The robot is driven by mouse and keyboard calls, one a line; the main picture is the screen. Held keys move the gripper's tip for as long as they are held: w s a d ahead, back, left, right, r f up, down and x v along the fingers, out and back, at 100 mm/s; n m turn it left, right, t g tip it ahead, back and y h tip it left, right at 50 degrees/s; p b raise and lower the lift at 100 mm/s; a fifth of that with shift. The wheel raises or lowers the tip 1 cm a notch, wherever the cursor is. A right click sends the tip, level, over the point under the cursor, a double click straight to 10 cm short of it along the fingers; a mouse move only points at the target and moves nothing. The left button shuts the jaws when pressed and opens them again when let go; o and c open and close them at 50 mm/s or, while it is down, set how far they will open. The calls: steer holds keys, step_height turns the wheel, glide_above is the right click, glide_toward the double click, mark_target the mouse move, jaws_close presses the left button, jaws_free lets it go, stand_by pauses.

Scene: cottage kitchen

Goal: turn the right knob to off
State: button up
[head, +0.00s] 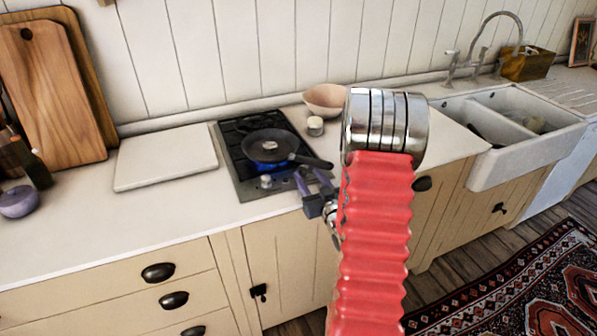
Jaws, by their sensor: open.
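The two-burner hob (232,163) is set in the counter, with a dark frying pan (268,146) on it. A blue flame (263,168) shows under the pan. One silver knob (266,181) shows on the hob's front strip. The right knob is not clearly visible; my gripper covers that part of the strip. My gripper (311,178) is open at the hob's front right corner, its purple fingers apart. I cannot tell whether a finger touches the knob.
The pan's handle (312,161) points right, close above my gripper. A white board (166,157) lies left of the hob. The front counter at left is clear.

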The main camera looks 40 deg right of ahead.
steer(key=shift+w+d, duration=0.2)
steer(key=shift+w, duration=0.4)
steer(key=shift+c, duration=0.4)
steer(key=c, duration=0.9)
steer(key=shift+d, duration=0.2)
steer(key=shift+c, duration=0.3)
steer(key=shift+a, duration=0.15)
steer(key=shift+a+h, duration=0.1)
steer(key=shift+h, duration=0.2)
